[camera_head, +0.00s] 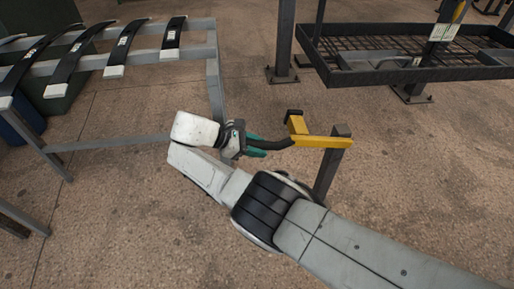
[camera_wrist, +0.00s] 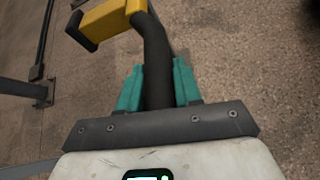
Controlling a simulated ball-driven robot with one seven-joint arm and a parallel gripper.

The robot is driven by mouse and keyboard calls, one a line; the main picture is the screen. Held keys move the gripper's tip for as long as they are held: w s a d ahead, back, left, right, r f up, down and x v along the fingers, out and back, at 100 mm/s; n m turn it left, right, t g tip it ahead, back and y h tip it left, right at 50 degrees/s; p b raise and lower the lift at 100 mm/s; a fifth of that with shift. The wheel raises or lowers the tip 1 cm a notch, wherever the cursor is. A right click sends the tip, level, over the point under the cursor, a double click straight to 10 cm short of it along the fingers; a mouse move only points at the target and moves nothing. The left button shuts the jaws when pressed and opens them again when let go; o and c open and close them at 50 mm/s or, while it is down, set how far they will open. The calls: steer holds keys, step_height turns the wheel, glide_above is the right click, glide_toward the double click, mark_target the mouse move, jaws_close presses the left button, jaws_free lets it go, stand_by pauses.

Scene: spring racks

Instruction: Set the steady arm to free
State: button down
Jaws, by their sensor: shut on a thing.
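The steady arm (camera_head: 322,141) is a yellow bar on top of a short dark post (camera_head: 328,172), with a raised yellow end piece and a black curved handle (camera_head: 279,144). In the wrist view, the yellow part (camera_wrist: 108,18) is at the upper left and the black handle (camera_wrist: 156,55) runs down between my fingers. My gripper (camera_head: 262,147) has teal fingers and is shut on the black handle, left of the post. In the wrist view, my gripper (camera_wrist: 157,88) has one finger on each side of the handle. The handle's lower end is hidden by my gripper.
A grey rack (camera_head: 140,58) with several black leaf springs stands at the upper left. A dark mesh tray (camera_head: 400,72) on posts is at the upper right, with a metal post (camera_head: 283,40) beside it. The floor between is clear.

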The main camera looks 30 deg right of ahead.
steer(key=c, duration=0.8)
jaws_free()
steer(key=shift+c, duration=0.2)
steer(key=b+v, duration=0.5)
steer(key=v, duration=0.5)
steer(key=shift+a+r, duration=0.25)
steer(key=shift+a, duration=0.05)
